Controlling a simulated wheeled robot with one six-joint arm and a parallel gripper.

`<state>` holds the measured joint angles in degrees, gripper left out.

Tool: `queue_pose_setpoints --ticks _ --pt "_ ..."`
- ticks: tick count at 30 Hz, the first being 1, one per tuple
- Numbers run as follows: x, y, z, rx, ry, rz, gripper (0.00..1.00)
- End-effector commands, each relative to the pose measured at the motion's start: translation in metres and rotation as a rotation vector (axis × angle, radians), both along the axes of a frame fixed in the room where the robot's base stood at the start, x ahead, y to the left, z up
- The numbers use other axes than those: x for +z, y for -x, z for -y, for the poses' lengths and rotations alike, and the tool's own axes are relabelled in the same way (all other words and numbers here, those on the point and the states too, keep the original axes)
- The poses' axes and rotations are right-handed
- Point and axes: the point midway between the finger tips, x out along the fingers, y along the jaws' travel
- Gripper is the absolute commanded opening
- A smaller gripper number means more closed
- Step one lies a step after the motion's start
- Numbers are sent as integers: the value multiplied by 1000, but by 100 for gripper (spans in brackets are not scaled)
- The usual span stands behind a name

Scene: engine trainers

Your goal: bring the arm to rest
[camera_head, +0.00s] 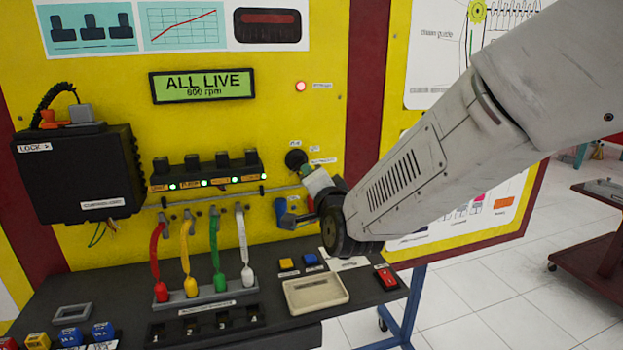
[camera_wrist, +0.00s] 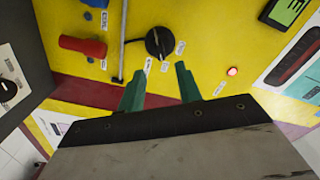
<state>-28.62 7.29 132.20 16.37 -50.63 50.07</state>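My arm reaches in from the upper right of the head view toward the yellow panel (camera_head: 330,60). My gripper (camera_head: 305,170) is close to a black rotary knob (camera_head: 295,158), partly hidden by my wrist. In the wrist view the two green fingers of my gripper (camera_wrist: 160,86) stand apart with nothing between them. The knob (camera_wrist: 158,42) sits just beyond the fingertips, roughly in line with the gap. The gripper looks clear of it, though the exact distance is hard to tell.
A display (camera_head: 202,85) reads "ALL LIVE 800 rpm", and a red lamp (camera_head: 300,87) is lit. Colored leads, a beige tray (camera_head: 314,292) and a red switch (camera_head: 386,278) are on the dark bench (camera_head: 120,300) below.

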Motion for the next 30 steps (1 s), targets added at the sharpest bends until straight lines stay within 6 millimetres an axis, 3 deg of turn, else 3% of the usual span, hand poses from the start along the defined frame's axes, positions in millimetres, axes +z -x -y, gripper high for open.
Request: queue_pose_setpoints --ticks 4,7,11,15,20,24,30 --pt "-21 2 -4 26 100 -75 35" --pt "-62 16 -8 91 251 -221 35" --pt "-99 53 3 218 481 -425 35" --pt "-115 104 40 351 696 -623 35" --pt "-112 176 99 508 892 -834 35" --pt "-95 250 158 633 1015 -1010 35" --pt "-67 340 221 702 1068 -1183 35"
